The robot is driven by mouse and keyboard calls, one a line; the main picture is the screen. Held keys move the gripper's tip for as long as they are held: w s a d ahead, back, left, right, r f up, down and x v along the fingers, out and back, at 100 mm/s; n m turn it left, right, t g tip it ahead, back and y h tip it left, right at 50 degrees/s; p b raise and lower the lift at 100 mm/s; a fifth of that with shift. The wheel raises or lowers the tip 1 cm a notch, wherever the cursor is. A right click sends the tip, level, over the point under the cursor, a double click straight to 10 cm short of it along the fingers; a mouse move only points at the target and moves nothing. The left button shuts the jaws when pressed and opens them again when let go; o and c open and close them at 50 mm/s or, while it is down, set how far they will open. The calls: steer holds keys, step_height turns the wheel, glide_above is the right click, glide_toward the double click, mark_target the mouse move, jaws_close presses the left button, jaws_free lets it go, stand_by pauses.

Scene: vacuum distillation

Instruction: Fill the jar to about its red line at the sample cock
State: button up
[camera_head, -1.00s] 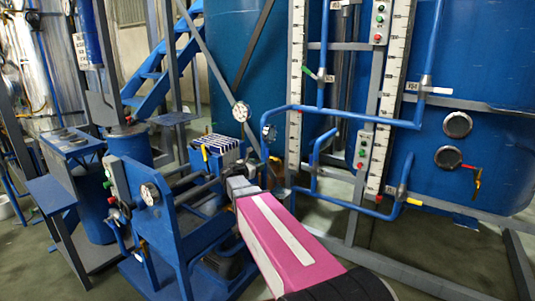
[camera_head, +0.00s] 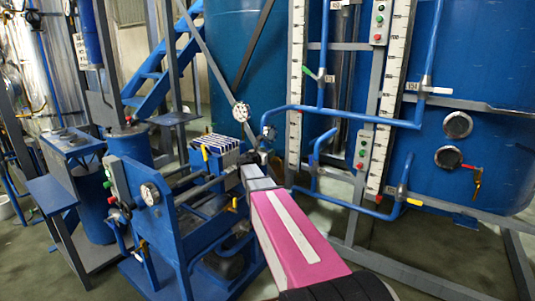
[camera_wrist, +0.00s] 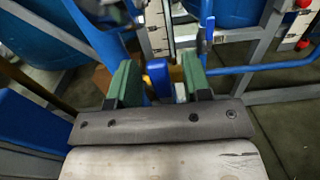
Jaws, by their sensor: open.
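My gripper (camera_wrist: 160,72) is open, with its two green fingers apart on either side of a blue upright piece (camera_wrist: 156,78). A small white part and a yellowish part show beside that piece, between the fingers. I cannot tell whether the fingers touch it. In the head view my gripper's end (camera_head: 258,167) is beside the blue pump frame, and its fingers are too small to read. A yellow handle (camera_head: 235,203) shows just left of my arm. A red-handled valve (camera_head: 472,168) is on the right tank. I cannot make out the jar, its red line or which valve is the sample cock.
Blue pipes (camera_head: 350,115) and white level scales (camera_head: 390,95) stand right of my gripper. The pump frame (camera_head: 180,235) with gauges is left. A white-striped block (camera_head: 222,148) sits behind. Blue stairs (camera_head: 160,65) are at the back. Bare floor shows at lower right.

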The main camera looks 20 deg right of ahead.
steer(key=shift+w+d, duration=0.1)
steer(key=shift+d, duration=0.1)
jaws_close()
steer(key=shift+s+d+f+m, duration=0.35)
steer(key=shift+s+m, duration=0.2)
steer(key=shift+m, duration=0.9)
steer(key=shift+s+d+f+m, duration=0.2)
steer(key=shift+s+d+m, duration=0.25)
steer(key=shift+m, duration=1.05)
steer(key=shift+s+d+f+m, duration=0.35)
steer(key=shift+s+m, duration=0.25)
steer(key=shift+m, duration=0.85)
